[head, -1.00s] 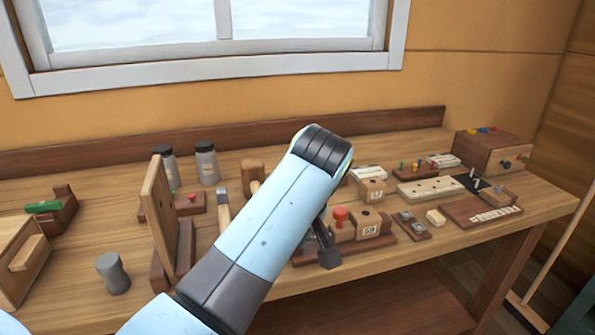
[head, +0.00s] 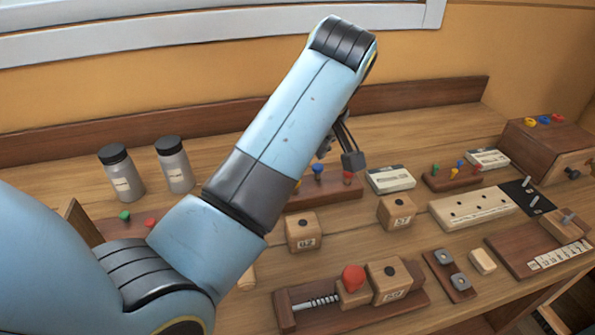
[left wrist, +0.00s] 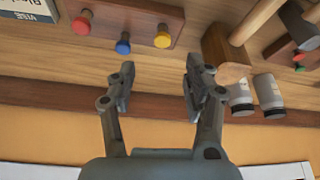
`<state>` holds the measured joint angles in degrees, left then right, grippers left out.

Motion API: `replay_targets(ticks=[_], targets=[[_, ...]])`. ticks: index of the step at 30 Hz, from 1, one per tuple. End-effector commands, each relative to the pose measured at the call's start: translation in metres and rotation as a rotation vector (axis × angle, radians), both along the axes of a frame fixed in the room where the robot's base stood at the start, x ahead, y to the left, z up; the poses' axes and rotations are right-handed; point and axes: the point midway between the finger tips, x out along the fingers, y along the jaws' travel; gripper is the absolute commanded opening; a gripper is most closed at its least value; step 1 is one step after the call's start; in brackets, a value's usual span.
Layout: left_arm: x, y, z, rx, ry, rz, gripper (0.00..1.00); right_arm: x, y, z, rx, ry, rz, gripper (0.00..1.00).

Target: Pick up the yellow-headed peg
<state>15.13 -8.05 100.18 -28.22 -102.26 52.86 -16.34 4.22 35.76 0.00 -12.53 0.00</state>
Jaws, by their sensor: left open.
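A yellow-headed peg (left wrist: 162,37) stands in a dark wooden rack (left wrist: 140,18) beside a blue-headed peg (left wrist: 123,45) and a red-headed peg (left wrist: 82,22). Part of that rack is hidden by my arm. My left gripper (left wrist: 158,82) is open and empty, its fingers apart. In the left wrist view the yellow head lies beyond the fingertips, between their lines. In the head view the gripper (head: 340,150) is partly hidden by the arm, above and behind the rack.
A labelled white box (head: 390,180) lies between the racks. Wooden blocks (head: 303,232) and a red-knobbed vise (head: 345,305) stand in front. A mallet (left wrist: 235,45) and grey jars (left wrist: 268,92) are near the gripper.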

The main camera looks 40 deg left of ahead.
Motion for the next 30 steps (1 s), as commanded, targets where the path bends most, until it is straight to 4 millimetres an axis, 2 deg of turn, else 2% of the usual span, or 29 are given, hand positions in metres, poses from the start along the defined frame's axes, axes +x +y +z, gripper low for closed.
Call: replay_targets(ticks=[6,10,14,22,30], targets=[[0.006,0.013,-0.034,0.003,0.005,-0.001,0.51,-0.021,-0.008,0.000,-0.010,0.029,0.003,0.76],[0.008,0.017,-0.046,0.001,0.003,0.000,0.51,-0.029,-0.011,0.000,-0.014,0.043,0.002,0.76],[0.010,0.022,-0.056,0.003,0.005,0.000,0.51,-0.025,-0.011,0.003,-0.012,0.036,0.003,0.76],[0.017,0.036,-0.091,0.001,0.003,0.000,0.51,-0.010,-0.007,0.007,-0.009,0.011,0.003,0.76],[0.018,0.037,-0.095,0.000,0.001,0.000,0.51,-0.012,0.002,0.006,0.002,0.015,-0.001,0.76]])
